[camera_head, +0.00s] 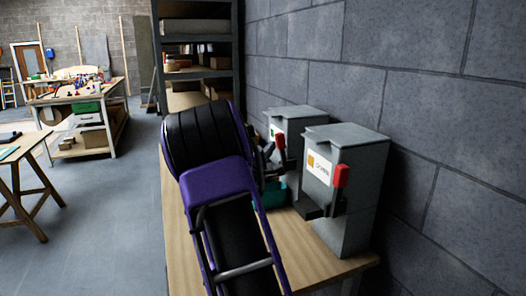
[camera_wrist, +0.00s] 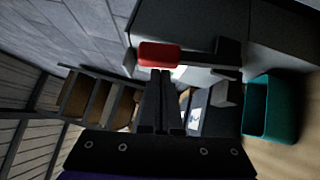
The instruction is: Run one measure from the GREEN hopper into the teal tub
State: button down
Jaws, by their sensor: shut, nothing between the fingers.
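The far grey hopper (camera_head: 288,120) stands on the bench with a small green mark on its label. Its red lever handle (camera_head: 280,141) shows beside my gripper (camera_head: 269,163). In the wrist view the red handle (camera_wrist: 160,54) is just past the tips of my gripper (camera_wrist: 160,76), which is shut and empty; I cannot tell whether they touch. The teal tub (camera_head: 283,193) sits low by the far hopper, partly hidden by my arm. In the wrist view the tub (camera_wrist: 270,108) is right of the fingers and looks open.
A near grey hopper (camera_head: 343,165) with an orange label and red lever (camera_head: 341,176) stands on the wooden bench (camera_head: 305,262) close by. A block wall (camera_head: 430,90) bounds the right. A shelf rack (camera_head: 196,55) stands behind. The floor (camera_head: 100,220) left is open.

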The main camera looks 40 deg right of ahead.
dwell(0.3)
jog(key=b, duration=0.1)
jog(key=d+m+b, duration=0.1)
jog(key=d+g+y+b, duration=0.1)
jog(key=shift+s+r+m, duration=0.3)
jog(key=shift+r+m, duration=0.1)
jog(key=shift+d+r+m+y+b, duration=0.3)
jog(key=shift+d+r+y+b, duration=0.15)
jog(key=shift+b, duration=0.2)
jog(key=shift+a, duration=0.1)
jog(key=shift+w+a, duration=0.15)
jog(key=shift+a, duration=0.15)
jog(key=b, duration=0.2)
send_near(279, 142)
jog(key=a, duration=0.4)
jog(key=shift+w+a+r, duration=0.2)
jog(key=shift+w, duration=0.1)
